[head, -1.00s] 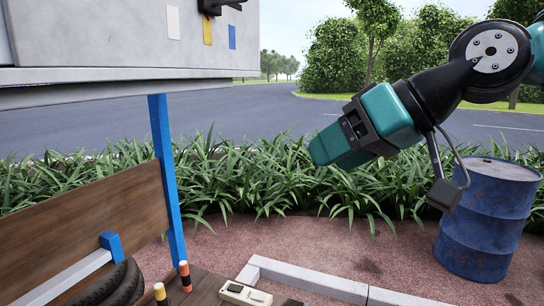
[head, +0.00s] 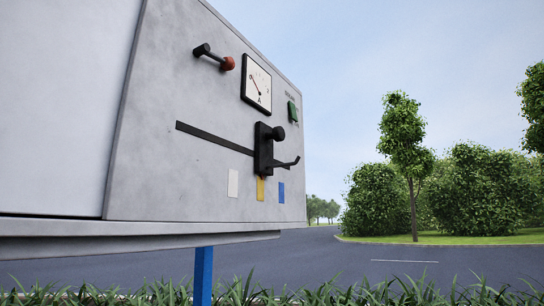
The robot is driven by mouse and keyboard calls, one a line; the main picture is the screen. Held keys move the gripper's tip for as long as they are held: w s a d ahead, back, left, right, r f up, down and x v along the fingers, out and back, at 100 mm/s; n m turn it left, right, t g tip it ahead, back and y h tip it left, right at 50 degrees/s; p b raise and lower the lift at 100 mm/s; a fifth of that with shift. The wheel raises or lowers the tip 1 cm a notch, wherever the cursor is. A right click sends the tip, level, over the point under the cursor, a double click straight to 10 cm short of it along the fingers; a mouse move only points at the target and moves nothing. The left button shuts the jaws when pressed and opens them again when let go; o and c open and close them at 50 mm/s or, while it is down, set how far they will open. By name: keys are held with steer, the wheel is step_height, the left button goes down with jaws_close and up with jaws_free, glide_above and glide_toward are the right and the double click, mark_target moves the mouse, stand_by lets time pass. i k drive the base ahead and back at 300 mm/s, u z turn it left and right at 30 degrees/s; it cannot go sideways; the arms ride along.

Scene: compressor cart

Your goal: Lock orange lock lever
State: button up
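On the grey panel (head: 215,160), a short black lever with a red knob (head: 228,63) sticks out near the top, left of a gauge. No lever that is plainly orange shows in the head view. A black slider block (head: 264,148) with a round knob and a hooked handle (head: 287,163) sits at the right end of a dark slot (head: 213,137). My gripper is not in view, so its state and distance to the panel do not show.
A square gauge (head: 257,84) and a green switch (head: 293,112) are on the panel. White (head: 233,183), yellow (head: 260,190) and blue (head: 281,192) tags are below the slider. A blue post (head: 203,275) stands under the cabinet. Open road lies to the right.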

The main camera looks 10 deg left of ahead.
mark_target(227, 63)
steer(key=u, duration=0.05)
steer(key=k, duration=0.5)
steer(key=u, duration=1.2)
steer(key=i, duration=0.5)
